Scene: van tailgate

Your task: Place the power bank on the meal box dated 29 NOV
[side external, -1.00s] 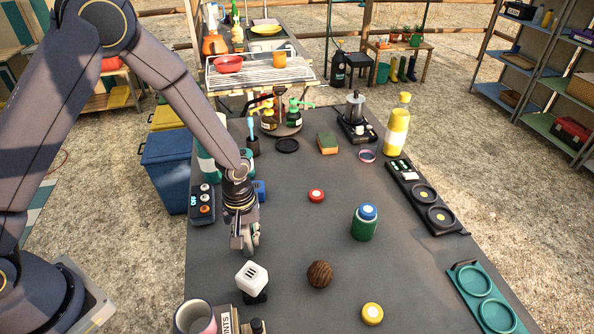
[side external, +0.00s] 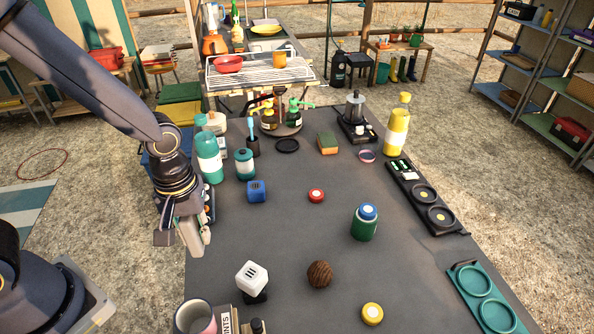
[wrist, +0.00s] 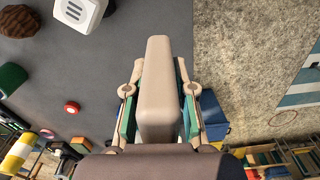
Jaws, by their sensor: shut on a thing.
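My gripper (side external: 190,235) is shut on a pale beige slab with rounded edges, which looks like the power bank (wrist: 160,85). In the wrist view the slab stands out lengthwise between both fingers. In the side view my gripper is over the left edge of the grey table, with the slab (side external: 196,234) pointing down and apart from the table's objects. I cannot make out a meal box or a 29 NOV date in either view.
A white block with black bars (side external: 252,277), a brown ball (side external: 319,274) and a green jar (side external: 364,222) stand on the grey table (side external: 300,235). A blue cube (side external: 257,191) and teal bottles (side external: 209,160) are beyond my gripper. The table's middle has free room.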

